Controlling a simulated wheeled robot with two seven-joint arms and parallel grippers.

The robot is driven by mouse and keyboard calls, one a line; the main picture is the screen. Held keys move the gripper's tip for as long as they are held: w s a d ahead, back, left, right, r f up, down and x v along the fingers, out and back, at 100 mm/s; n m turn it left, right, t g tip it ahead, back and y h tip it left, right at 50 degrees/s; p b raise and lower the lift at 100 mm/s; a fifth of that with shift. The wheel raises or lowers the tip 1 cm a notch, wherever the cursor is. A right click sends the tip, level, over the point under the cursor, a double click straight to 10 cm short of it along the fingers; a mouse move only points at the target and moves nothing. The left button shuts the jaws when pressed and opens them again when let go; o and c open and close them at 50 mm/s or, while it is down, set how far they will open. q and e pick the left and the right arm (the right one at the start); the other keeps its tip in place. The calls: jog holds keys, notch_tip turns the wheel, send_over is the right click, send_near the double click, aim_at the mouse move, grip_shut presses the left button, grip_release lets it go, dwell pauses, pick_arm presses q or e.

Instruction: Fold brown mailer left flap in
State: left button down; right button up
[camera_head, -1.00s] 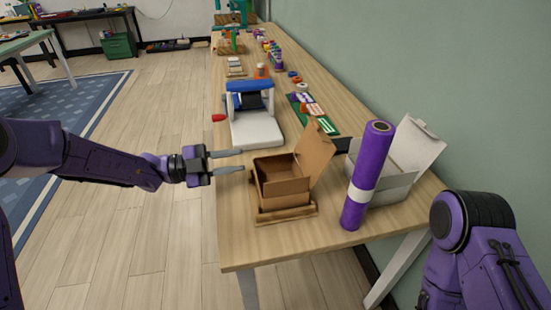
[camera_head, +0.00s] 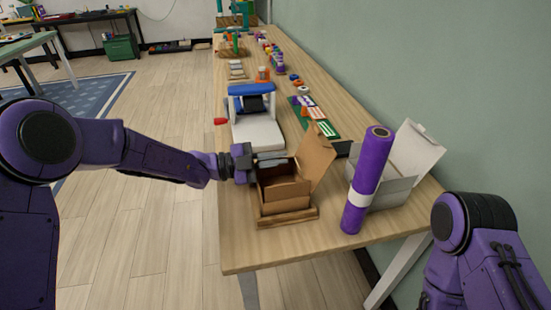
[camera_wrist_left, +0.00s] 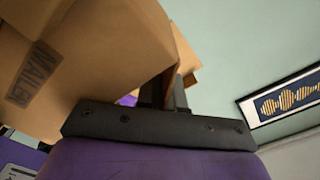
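The brown mailer (camera_head: 284,194) is an open box on the near part of the table. Its lid (camera_head: 316,157) stands up, leaning right. My left gripper (camera_head: 272,161) is at the mailer's upper left edge, where the left flap is hard to make out. The left wrist view shows the mailer's printed brown wall (camera_wrist_left: 85,60) close beside my left gripper (camera_wrist_left: 165,90). Its fingers look close together, with nothing clearly held between them. I cannot tell whether they touch the cardboard. My right gripper is out of view; only my right arm shows.
A purple roll (camera_head: 367,180) with a white band stands right of the mailer, in front of an open white box (camera_head: 395,188). A white and blue device (camera_head: 256,129) with a red knob is just behind my gripper. Small items line the far table.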

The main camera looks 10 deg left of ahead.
pick_arm(q)
jog(key=shift+s+f+m+b, duration=0.15)
jog(key=shift+f+m+b, duration=0.35)
jog(key=shift+b, duration=0.65)
jog(key=shift+r, duration=0.25)
jog(key=c, duration=1.4)
grip_release()
jog(key=shift+o, duration=0.2)
